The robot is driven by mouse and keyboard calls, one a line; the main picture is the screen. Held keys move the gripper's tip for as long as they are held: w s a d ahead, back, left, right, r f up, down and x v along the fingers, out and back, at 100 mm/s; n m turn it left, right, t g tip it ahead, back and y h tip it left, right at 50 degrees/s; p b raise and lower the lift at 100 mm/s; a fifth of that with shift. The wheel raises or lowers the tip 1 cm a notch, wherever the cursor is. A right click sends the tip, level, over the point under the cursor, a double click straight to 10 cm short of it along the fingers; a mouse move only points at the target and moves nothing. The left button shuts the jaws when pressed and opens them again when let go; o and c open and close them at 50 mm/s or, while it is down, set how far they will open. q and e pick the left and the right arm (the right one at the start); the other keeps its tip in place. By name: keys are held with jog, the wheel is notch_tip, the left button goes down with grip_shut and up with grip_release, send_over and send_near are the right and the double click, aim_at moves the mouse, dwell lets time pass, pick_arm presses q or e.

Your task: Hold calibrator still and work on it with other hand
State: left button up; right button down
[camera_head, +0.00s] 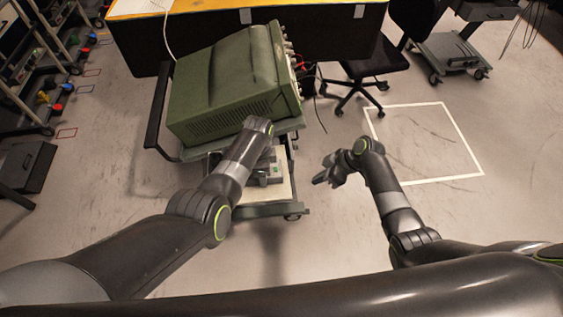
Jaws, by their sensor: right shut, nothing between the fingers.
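The green calibrator (228,88) is a large boxy unit on the top shelf of a grey cart (212,152). Its front, with knobs and leads, faces right. My left arm reaches up to the calibrator's lower front corner, and its wrist overlaps that corner in the picture. The left fingers cannot be made out, and I cannot tell whether they touch the calibrator. My right gripper (322,178) is shut and empty. It hangs over the floor to the right of the cart, apart from the calibrator.
A yellow-topped bench (215,7) with a dark front stands behind the cart. A black chair (366,68) and a wheeled trolley (450,54) stand at the back right. A white-outlined floor square (430,145) is empty. Shelving racks line the left side.

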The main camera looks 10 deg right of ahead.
aim_at(281, 169)
jog(key=w+a+r+n+y, duration=0.1)
jog(key=a+r+n, duration=0.1)
jog(key=r, duration=0.4)
jog(key=w+a+r+n+g+y, duration=0.1)
jog(key=w+a+r+n, duration=0.1)
jog(key=r+n, duration=0.2)
notch_tip(281, 169, up, 2)
jog(key=shift+w+r, duration=0.15)
jog(key=shift+w, duration=0.05)
jog(key=shift+a, duration=0.15)
jog(key=x, duration=1)
jog(key=shift+s, duration=0.15)
